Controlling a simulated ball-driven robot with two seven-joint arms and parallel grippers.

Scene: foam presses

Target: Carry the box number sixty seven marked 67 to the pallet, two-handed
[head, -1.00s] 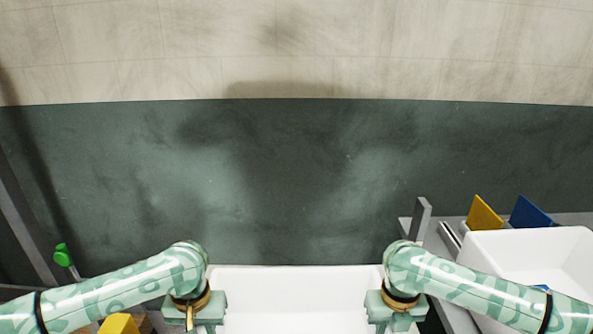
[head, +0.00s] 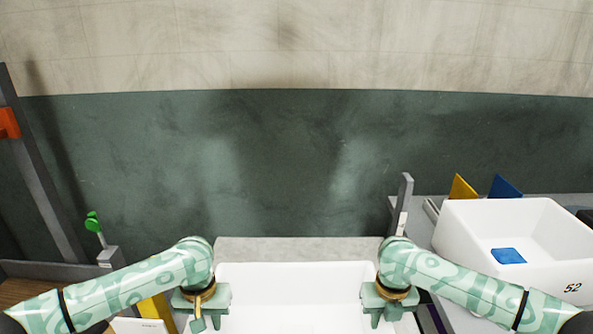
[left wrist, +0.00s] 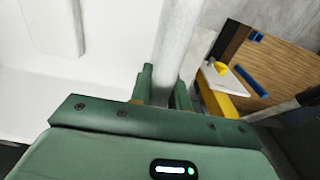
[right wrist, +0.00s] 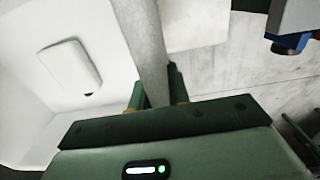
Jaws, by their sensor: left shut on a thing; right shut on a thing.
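A white open box (head: 295,285) is between my two grippers at the bottom of the head view. No number shows on its visible faces, so I cannot read its mark. My left gripper (head: 203,312) is shut on its left wall, and the wall shows between the fingers in the left wrist view (left wrist: 168,85). My right gripper (head: 390,305) is shut on its right wall, also seen in the right wrist view (right wrist: 158,80). A white block-like shape (right wrist: 70,68) shows inside the box. I cannot make out a pallet.
Another white box marked 52 (head: 470,235), with a blue piece (head: 508,256) inside, stands on a grey surface at the right. A grey post with a green knob (head: 93,222) and a wooden surface (head: 25,292) are at the left. A dark green wall band is ahead.

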